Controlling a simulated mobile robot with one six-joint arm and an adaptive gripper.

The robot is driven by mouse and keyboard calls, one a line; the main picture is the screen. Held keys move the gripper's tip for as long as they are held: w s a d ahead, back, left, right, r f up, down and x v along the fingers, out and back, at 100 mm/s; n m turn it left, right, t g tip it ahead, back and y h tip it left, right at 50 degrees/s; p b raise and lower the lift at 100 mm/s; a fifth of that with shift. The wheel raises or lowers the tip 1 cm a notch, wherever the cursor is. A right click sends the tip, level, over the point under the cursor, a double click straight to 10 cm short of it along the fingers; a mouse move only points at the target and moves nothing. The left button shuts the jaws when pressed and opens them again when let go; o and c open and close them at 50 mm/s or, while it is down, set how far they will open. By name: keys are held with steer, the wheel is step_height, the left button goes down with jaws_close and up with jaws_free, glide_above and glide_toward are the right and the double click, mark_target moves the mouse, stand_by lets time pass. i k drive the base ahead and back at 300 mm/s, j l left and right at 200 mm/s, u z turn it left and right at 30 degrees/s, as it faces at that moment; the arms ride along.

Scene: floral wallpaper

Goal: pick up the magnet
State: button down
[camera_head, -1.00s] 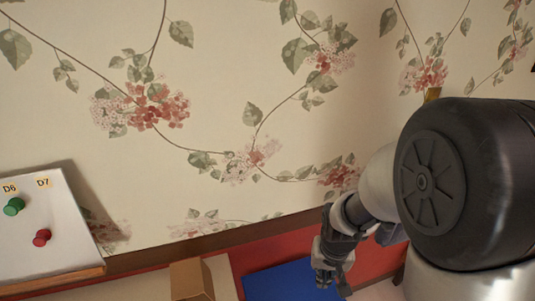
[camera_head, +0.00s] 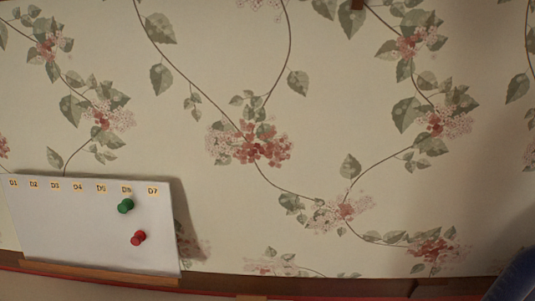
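Two magnets sit on a white board (camera_head: 70,235) at the lower left of the head view. The green magnet (camera_head: 126,205) is just below the label D6. The red magnet (camera_head: 138,238) is lower and a little to the right, below D7. I cannot tell from the view which one the task means. My gripper is outside the picture, so its state does not show.
The board carries a row of labels, D1 to D7, along its top and stands on a wooden ledge (camera_head: 100,274) against floral wallpaper (camera_head: 330,110). A dark blue shape (camera_head: 515,282) shows at the lower right corner.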

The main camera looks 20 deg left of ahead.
mark_target(127, 204)
steer(key=u, duration=2)
